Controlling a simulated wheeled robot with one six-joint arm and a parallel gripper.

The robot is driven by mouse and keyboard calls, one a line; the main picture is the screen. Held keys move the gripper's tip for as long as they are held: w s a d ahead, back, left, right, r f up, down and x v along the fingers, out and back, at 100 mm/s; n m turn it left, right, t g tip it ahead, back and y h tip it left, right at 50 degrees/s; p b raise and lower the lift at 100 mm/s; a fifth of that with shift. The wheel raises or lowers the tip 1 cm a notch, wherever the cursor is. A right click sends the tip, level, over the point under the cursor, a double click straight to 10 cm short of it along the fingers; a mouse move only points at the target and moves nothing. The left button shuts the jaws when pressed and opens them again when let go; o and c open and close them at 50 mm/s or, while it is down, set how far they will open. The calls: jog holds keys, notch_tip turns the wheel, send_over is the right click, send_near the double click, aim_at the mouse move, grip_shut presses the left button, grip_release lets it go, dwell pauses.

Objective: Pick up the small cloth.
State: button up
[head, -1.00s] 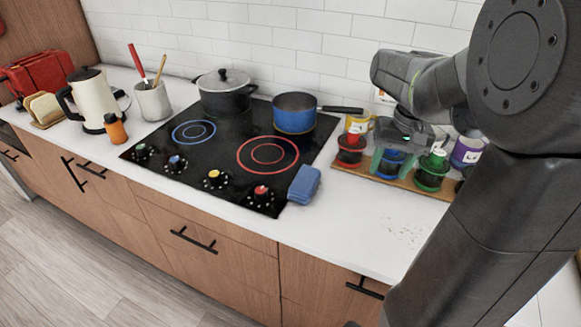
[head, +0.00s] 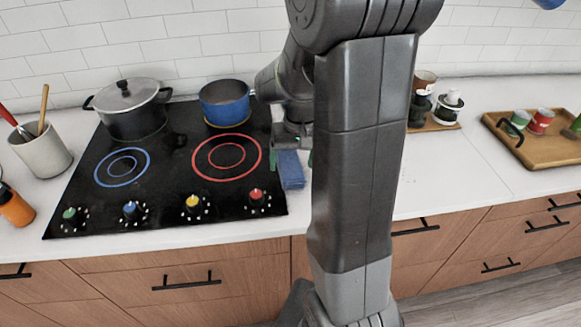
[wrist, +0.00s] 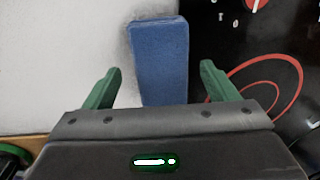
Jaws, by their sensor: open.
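The small cloth (head: 290,169) is a folded blue cloth on the white counter at the right edge of the black stove. In the wrist view the cloth (wrist: 160,58) lies ahead of my gripper (wrist: 160,82), roughly centred between its two green fingers. The fingers are spread apart with nothing held. The cloth's near end is hidden behind the gripper body. In the head view my gripper (head: 295,140) is above the cloth's far end, partly hidden by my arm. I cannot tell the exact height gap.
The black stove (head: 165,208) holds a black lidded pot (head: 132,115) and a blue saucepan (head: 224,106). Cups stand on a wooden board behind my arm. A wooden tray (head: 545,156) with small cups is at the right. The counter between board and tray is clear.

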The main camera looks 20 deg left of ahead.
aim_at(292, 165)
jog(key=shift+s+a+f, duration=0.1)
jog(key=shift+a+f, duration=0.05)
jog(key=shift+f, duration=1.05)
jog(key=c, duration=1.1)
jog(key=shift+o, duration=0.2)
notch_tip(292, 165, up, 10)
jog(key=shift+o, duration=0.5)
